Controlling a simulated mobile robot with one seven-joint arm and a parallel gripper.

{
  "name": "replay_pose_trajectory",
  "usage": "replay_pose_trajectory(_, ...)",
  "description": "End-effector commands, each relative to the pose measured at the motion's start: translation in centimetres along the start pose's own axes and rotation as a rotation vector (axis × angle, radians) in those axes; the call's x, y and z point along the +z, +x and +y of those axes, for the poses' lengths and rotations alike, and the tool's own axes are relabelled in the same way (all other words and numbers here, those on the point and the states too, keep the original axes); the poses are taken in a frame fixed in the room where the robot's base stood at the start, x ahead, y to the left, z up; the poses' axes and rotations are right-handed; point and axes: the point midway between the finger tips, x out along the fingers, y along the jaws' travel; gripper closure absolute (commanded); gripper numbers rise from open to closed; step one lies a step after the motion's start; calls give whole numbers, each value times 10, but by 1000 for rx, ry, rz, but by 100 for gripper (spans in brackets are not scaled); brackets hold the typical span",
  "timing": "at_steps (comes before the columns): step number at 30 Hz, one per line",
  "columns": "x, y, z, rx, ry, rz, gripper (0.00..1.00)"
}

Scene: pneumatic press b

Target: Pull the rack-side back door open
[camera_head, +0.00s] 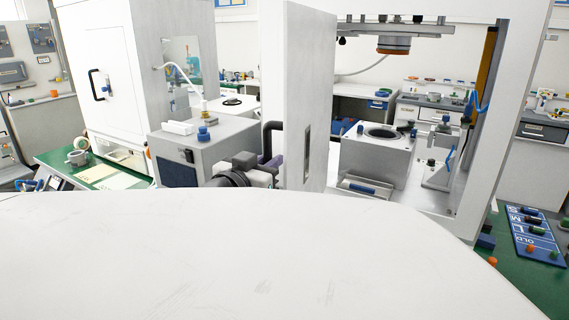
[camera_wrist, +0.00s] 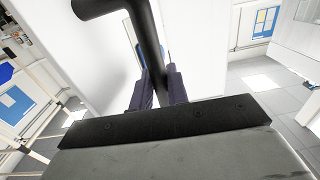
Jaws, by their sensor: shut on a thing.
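The white back door (camera_head: 300,100) stands swung out from the press frame in the head view, with the press interior visible to its right. Its black bar handle (camera_head: 272,128) sits on the door's left face. My gripper (camera_head: 268,168) is at the handle's lower part, partly hidden by the arm's wrist. In the wrist view, the black handle (camera_wrist: 148,45) runs down between the two dark fingers of my gripper (camera_wrist: 158,88), which are shut on it. The white door panel (camera_wrist: 205,40) fills the area behind the handle.
Inside the press, a grey block with a round opening (camera_head: 378,150) stands below an orange-rimmed press head (camera_head: 394,46). A grey box unit (camera_head: 222,140) stands just left of my gripper. A white cabinet (camera_head: 120,60) is further left. A blue board (camera_head: 540,238) lies on green at right.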

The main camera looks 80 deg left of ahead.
Motion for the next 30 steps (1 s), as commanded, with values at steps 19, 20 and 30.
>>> replay_pose_trajectory(19, 0, 0, -2, 0, 1, 1, 65)
replay_pose_trajectory(20, 0, 0, -2, 0, 1, 1, 65)
replay_pose_trajectory(30, 2, -17, -2, -1, 2, 3, 65)
